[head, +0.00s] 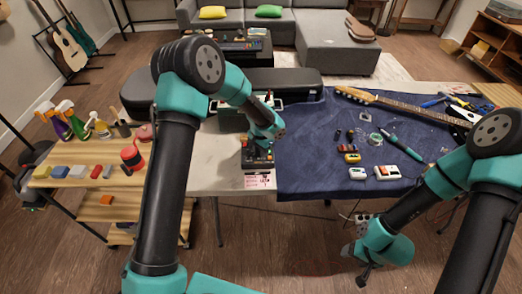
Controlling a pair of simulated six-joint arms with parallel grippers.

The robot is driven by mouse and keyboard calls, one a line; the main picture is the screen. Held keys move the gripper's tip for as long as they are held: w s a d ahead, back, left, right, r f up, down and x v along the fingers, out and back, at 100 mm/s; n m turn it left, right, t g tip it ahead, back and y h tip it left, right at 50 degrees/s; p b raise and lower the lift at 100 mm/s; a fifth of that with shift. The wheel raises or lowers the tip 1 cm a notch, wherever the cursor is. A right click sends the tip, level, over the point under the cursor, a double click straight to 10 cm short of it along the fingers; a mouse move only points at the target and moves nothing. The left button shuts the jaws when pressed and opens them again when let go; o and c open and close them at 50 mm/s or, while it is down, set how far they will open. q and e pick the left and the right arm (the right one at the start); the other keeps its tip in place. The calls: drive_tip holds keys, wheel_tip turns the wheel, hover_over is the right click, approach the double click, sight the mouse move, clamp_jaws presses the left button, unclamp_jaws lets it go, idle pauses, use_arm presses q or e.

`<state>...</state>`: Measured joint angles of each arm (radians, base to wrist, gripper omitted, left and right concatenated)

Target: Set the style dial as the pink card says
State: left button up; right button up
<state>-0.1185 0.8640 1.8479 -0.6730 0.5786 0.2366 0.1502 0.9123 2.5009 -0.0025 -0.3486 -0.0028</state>
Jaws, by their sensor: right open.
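A pink card (262,181) with dark and red writing lies at the front edge of the table; its words are too small to read for certain. Just behind it sits a small dark device (256,159) with coloured spots. I cannot make out the style dial on it. My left gripper (262,146) is right over this device, and its arm and wrist hide part of it. Its fingers are too small and covered to tell open from shut, or whether they touch. My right gripper (356,270) is open and empty, low in front of the table.
A blue cloth (310,150) covers the table's right side, with a guitar neck (405,104), small pedals (387,172) and tools. A dark case stands behind. A wooden side shelf (80,178) with spray bottles (68,120) stands left.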

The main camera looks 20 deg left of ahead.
use_arm(q)
clamp_jaws()
drive_tip(key=shift+m, duration=0.5)
drive_tip(key=m, duration=1.1)
idle(0.5)
unclamp_jaws()
